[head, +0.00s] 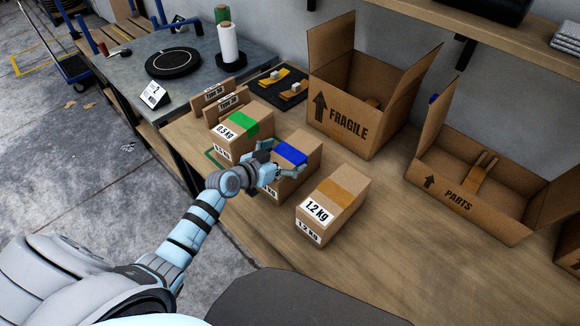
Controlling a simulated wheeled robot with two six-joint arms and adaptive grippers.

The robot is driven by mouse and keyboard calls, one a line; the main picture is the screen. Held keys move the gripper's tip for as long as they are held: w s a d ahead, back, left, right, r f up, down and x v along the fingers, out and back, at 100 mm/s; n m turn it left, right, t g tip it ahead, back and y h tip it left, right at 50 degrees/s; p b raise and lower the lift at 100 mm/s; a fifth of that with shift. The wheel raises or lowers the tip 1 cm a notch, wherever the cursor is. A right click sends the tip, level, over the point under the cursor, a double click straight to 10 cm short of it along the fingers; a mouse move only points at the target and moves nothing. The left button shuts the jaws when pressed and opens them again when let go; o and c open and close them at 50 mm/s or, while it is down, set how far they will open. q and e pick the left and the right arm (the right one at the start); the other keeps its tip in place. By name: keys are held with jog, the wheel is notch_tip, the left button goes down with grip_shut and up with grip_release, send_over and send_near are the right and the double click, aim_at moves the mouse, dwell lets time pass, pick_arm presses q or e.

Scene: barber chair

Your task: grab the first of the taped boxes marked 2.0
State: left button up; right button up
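Three taped cardboard boxes stand in a row on the wooden bench. The box with green tape (244,123) is marked 0.5 kg. The box with tan tape (344,187) is marked 1.2 kg. Between them is the box with blue tape (291,153); its label is mostly hidden by my gripper, so I cannot read its number. My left gripper (281,162) is at this blue-taped box, its fingers apart, over the near end of the top. I cannot tell whether they press on the sides. No readable 2.0 label shows. My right gripper is not in view.
An open FRAGILE box (345,122) and an open PARTS box (455,200) stand behind and to the right. A dark tray (270,88) with small items lies behind the green-taped box. The bench (400,250) is clear right of the tan-taped box.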

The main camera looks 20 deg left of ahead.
pick_arm(q)
jog(key=c, duration=1.6)
jog(key=shift+r, duration=0.2)
jog(key=shift+c, duration=0.3)
jog(key=shift+r, duration=0.1)
